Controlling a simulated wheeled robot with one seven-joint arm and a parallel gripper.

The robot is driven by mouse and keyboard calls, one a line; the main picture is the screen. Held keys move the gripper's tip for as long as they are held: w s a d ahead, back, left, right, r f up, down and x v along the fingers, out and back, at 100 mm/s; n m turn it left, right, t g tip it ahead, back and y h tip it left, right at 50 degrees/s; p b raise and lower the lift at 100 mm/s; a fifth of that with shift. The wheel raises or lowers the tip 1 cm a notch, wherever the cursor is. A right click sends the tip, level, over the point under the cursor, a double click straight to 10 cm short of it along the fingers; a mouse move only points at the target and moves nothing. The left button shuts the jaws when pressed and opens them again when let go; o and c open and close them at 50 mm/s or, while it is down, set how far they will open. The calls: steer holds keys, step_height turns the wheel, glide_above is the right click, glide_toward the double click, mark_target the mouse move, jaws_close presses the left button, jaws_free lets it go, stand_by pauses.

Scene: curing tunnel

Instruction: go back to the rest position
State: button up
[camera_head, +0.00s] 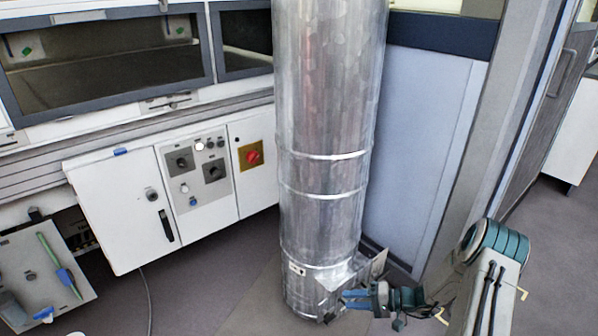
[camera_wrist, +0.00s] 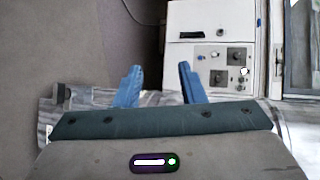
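My gripper (camera_head: 356,299) has blue fingers and is low at the bottom right of the head view, in front of the base of the large silver duct. In the wrist view my gripper (camera_wrist: 158,75) shows its two blue fingers spread apart with nothing between them. I cannot tell whether the fingertips touch the duct. My arm comes in from the right side of the head view.
The thick silver duct (camera_head: 325,120) stands upright in the middle. White control cabinets (camera_head: 120,225) with knobs and a red switch (camera_head: 254,156) stand left of it. A small panel (camera_head: 40,275) with tools is at lower left. Grey floor (camera_head: 215,295) is free in front.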

steer(key=s+a+r+n+g+h+p, duration=0.1)
steer(key=s+r+g+h+p, duration=0.15)
steer(key=r, duration=0.75)
steer(key=s+a+r+n+g+h+p, duration=0.15)
steer(key=s+r+p, duration=0.25)
steer(key=r, duration=0.6)
steer(key=s+a+r+n+g+h+p, duration=0.1)
steer(key=s+r+h+p, duration=0.2)
steer(key=r, duration=0.8)
steer(key=s+d+r+t+h+p, duration=0.1)
steer(key=s+r+p, duration=0.4)
steer(key=r, duration=0.6)
steer(key=s+d+r+t+h+p, duration=0.1)
steer(key=s+r+t+h+p, duration=0.2)
steer(key=s+r+h+p, duration=0.3)
steer(key=s+r, duration=0.3)
steer(key=r, duration=0.3)
steer(key=shift+s+r+m+h, duration=0.25)
steer(key=shift+r+m+h, duration=0.05)
steer(key=shift+m, duration=0.05)
steer(key=shift+d, duration=0.1)
